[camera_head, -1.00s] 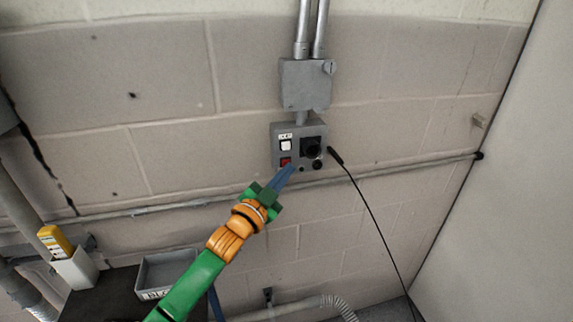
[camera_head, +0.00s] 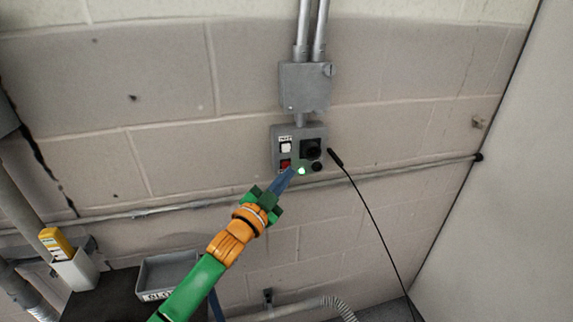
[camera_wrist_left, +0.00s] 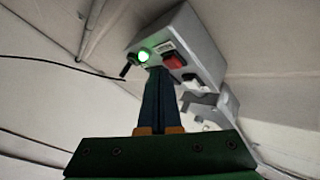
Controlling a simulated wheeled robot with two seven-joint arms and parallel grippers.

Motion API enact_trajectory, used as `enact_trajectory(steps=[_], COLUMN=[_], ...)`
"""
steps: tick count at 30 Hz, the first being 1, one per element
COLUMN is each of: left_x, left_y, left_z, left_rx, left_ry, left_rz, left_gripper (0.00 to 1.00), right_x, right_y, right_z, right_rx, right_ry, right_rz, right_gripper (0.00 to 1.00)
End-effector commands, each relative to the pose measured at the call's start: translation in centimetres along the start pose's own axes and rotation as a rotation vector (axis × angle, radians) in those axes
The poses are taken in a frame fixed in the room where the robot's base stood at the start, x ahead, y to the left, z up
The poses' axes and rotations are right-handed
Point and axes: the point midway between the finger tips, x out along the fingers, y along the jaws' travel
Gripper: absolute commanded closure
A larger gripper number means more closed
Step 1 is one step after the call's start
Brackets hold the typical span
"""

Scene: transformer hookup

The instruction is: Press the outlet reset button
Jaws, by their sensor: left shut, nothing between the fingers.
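The grey outlet box (camera_head: 279,150) is fixed to the block wall, with a white button (camera_head: 286,147), a red button (camera_head: 285,163), a black round socket (camera_head: 311,147) and a lit green lamp (camera_head: 301,171). My left gripper (camera_head: 288,176) is shut and empty, its blue fingertips at the box's lower part, between the red button and the lamp. In the left wrist view the fingers (camera_wrist_left: 158,75) end just below the red button (camera_wrist_left: 173,65) and the green lamp (camera_wrist_left: 144,56). Whether they touch the box, I cannot tell. My right gripper is not seen.
A grey junction box (camera_head: 306,87) with conduits sits above. A black cable (camera_head: 372,216) with a plug end hangs right of the outlet box. A pipe (camera_head: 400,168) runs along the wall. A grey tray (camera_head: 165,272) and a yellow device (camera_head: 56,241) are at lower left.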

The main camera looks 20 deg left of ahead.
Motion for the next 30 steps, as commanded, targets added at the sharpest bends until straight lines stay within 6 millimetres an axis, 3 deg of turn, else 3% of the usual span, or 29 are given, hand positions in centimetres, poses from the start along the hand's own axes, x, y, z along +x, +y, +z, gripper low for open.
enact_trajectory(steps=[13,30], left_x=[-0.7,-4.0], left_y=[0.4,2.8], left_z=[-0.6,-2.9], left_rx=[-0.002,-0.001], left_ry=[0.000,-0.001], left_rz=[0.000,-0.001], left_gripper=[1.00,1.00], right_x=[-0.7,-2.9], right_y=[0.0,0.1], right_z=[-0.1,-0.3], right_rx=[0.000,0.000], right_ry=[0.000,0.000], right_rz=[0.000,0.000], right_gripper=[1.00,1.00])
